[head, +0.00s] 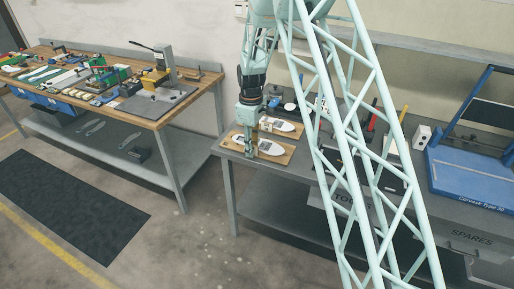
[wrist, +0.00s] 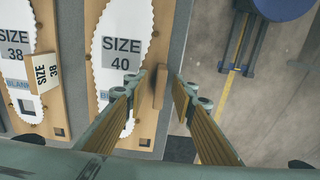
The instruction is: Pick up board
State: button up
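A wooden board (wrist: 148,120) with a white toothed insole shape marked "SIZE 40" lies on the grey bench; in the head view, boards with white insole shapes (head: 286,155) lie below my gripper. A second board (wrist: 50,122), marked "SIZE 38", lies to its left in the wrist view. My gripper (wrist: 160,88) is open, its fingers on either side of a small upright wooden block (wrist: 160,87) at the right edge of the SIZE 40 board. Gaps show between block and fingers.
The bench edge runs just right of the boards, with open floor (wrist: 240,125) beyond. A blue stand (head: 470,180) is farther right on the bench. A cluttered wooden workbench (head: 150,122) stands left.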

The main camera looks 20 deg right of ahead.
jog(key=shift+c, duration=0.2)
grip_shut()
jog(key=shift+r, duration=0.25)
dwell(0.3)
jog(key=shift+r, duration=1.6)
jog(key=s+d, duration=0.3)
jog(key=s, duration=0.4)
jog(key=s+d+r, duration=0.1)
jog(key=s+d, duration=0.1)
jog(key=s, duration=0.6)
jog(key=shift+d+r, duration=0.15)
jog(key=shift+d, duration=0.25)
